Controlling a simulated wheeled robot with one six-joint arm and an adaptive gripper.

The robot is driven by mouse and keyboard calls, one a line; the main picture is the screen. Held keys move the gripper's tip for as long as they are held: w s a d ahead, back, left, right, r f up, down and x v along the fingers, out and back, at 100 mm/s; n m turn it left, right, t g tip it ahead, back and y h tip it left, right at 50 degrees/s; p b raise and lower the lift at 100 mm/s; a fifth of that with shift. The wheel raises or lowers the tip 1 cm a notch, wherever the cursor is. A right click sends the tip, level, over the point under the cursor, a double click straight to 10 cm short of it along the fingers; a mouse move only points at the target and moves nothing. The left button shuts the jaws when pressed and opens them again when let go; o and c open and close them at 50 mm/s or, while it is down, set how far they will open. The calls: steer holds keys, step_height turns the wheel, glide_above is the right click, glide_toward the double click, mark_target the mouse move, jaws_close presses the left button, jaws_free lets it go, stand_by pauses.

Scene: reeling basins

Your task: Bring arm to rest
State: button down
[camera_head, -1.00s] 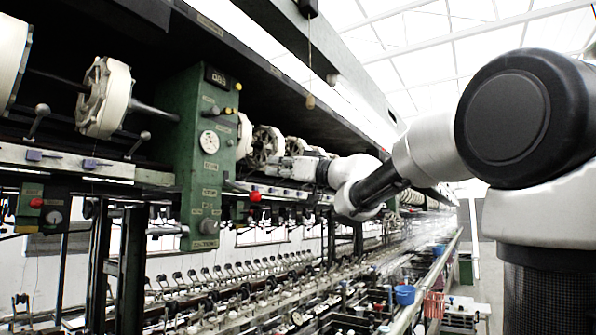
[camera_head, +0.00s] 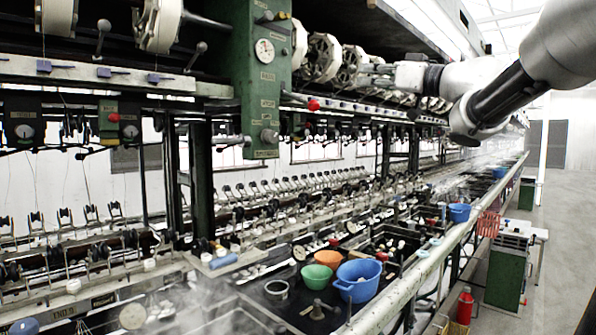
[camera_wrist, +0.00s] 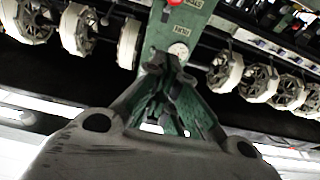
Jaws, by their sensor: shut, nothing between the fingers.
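My arm reaches in from the upper right in the head view, and my gripper (camera_head: 372,74) points left in front of the row of white reels (camera_head: 324,57). In the wrist view my gripper (camera_wrist: 168,68) is shut, its dark fingertips together with nothing between them. A green machine post (camera_wrist: 180,28) with a round gauge lies beyond the fingertips there. The same green post (camera_head: 262,90) stands left of my gripper in the head view. I cannot tell how close the fingertips are to the reels or the post.
Below run the basins with a long pale rail (camera_head: 400,290). A blue basin (camera_head: 358,280), a green bowl (camera_head: 316,277) and an orange bowl (camera_head: 328,258) sit by it. A red extinguisher (camera_head: 465,305) and a green cabinet (camera_head: 507,275) stand right. Grey floor (camera_head: 565,220) is open at far right.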

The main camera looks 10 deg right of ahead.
steer(key=w+d+f+m+t+h, duration=0.1)
steer(key=w+d+f+m+h, duration=0.15)
steer(key=d+h, duration=0.35)
steer(key=w+d+f+m+t+h, duration=0.1)
steer(key=d+f+m+h, duration=0.1)
steer(key=d+f+h, duration=0.4)
steer(key=s+d+f+m+g+h, duration=0.45)
steer(key=d+f, duration=0.35)
steer(key=d, duration=0.2)
steer(key=s+a+f+g, duration=0.3)
steer(key=s+f+g, duration=0.4)
steer(key=s+f, duration=0.75)
steer(key=s+a+f+n+g+y, duration=0.1)
steer(key=s+a+f+g+y, duration=0.2)
steer(key=s+a+f, duration=0.6)
steer(key=shift+a+y, duration=0.85)
steer(key=shift+a, duration=0.05)
